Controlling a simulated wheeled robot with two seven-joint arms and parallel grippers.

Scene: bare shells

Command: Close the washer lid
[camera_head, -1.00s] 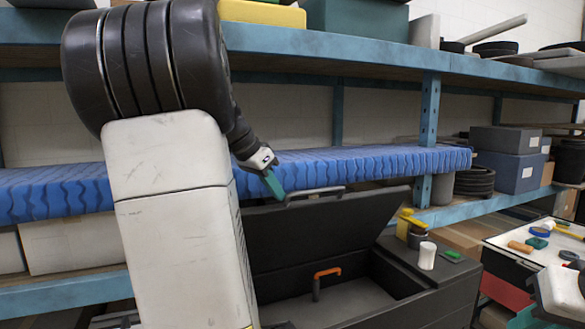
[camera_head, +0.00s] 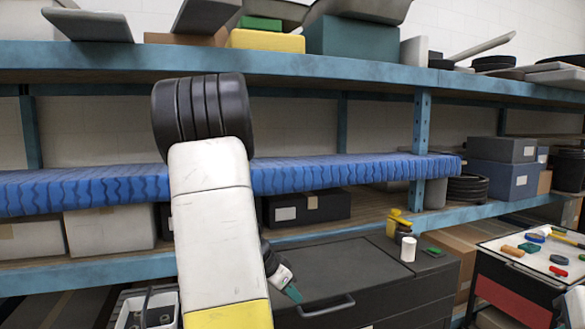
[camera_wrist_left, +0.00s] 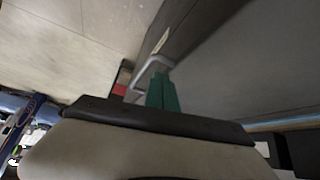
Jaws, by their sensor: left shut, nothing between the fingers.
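The dark grey washer lid (camera_head: 335,270) is down over the box-shaped washer (camera_head: 430,285); its opening no longer shows. I cannot tell whether the lid is fully seated. Its grey handle (camera_head: 328,307) is at the front edge. My left gripper (camera_head: 292,294), with green fingertips, is shut and empty at the lid's left part, close to the left end of the handle. In the left wrist view the green fingers (camera_wrist_left: 162,92) are together beside the handle (camera_wrist_left: 147,75), with the lid surface (camera_wrist_left: 245,65) to the right. Contact is unclear. My right gripper is out of view.
A white cup (camera_head: 408,249) and yellow bottle (camera_head: 394,223) stand on the washer's right part. A blue-padded shelf (camera_head: 340,172) runs behind. A tool cart (camera_head: 520,275) is at right and a white bin (camera_head: 160,308) at lower left.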

